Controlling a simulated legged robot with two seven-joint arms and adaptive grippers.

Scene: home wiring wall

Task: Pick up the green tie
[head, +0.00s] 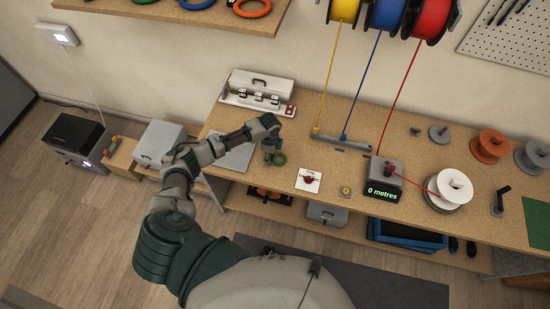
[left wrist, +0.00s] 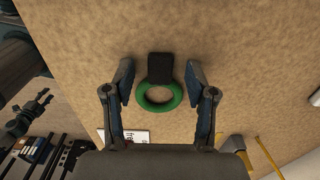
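The green tie (left wrist: 160,107) is a small ring with a dark tab (left wrist: 160,67) at its top in the left wrist view. It lies on the tan workbench, and shows in the head view (head: 280,159) right beside my left gripper (head: 269,157). In the left wrist view my left gripper (left wrist: 160,84) is open, with one finger on each side of the tie and small gaps to it. My right gripper is not in view.
A grey block with switches (head: 258,91) stands behind. Yellow, blue and red wires (head: 397,88) run down from spools.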

